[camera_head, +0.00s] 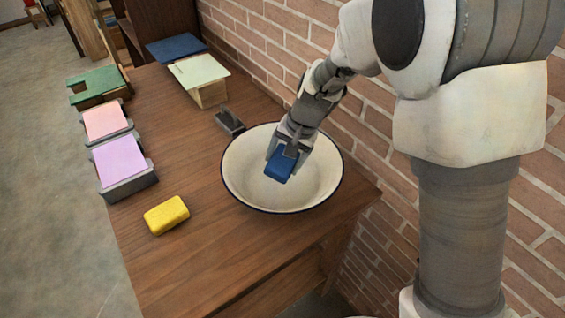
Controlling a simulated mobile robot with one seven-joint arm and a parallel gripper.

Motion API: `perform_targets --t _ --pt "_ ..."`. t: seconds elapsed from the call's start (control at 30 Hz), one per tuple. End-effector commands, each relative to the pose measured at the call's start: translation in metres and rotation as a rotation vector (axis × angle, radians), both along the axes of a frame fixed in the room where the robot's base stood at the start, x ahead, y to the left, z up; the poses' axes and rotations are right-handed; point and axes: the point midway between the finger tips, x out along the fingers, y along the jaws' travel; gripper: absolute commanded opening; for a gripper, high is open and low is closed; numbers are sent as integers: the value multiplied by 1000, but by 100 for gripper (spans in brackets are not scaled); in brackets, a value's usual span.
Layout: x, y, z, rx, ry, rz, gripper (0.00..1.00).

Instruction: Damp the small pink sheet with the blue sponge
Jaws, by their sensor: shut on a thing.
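My gripper (283,152) is shut on the blue sponge (280,167) and holds it over the inside of the white basin. I cannot tell whether the sponge touches the basin's bottom. The small pink sheet (105,121) lies on a grey holder at the left edge of the table, well to the left of my gripper. A larger purple sheet (119,158) lies on another grey holder just in front of it.
The white basin (241,181) with a dark rim stands on the wooden table (205,240). A yellow sponge (166,214) lies front left. A dark grey block (229,121) sits behind the basin. Green, pale and blue boards (97,82) (199,69) (176,47) are farther back. A brick wall (275,50) borders the right.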

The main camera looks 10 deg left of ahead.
Motion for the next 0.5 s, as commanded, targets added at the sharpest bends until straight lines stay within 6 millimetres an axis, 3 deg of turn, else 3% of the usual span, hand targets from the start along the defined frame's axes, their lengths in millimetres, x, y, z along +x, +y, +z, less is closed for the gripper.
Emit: perform_targets --t 0.5 --pt "0 0 47 1 -1 1 31"
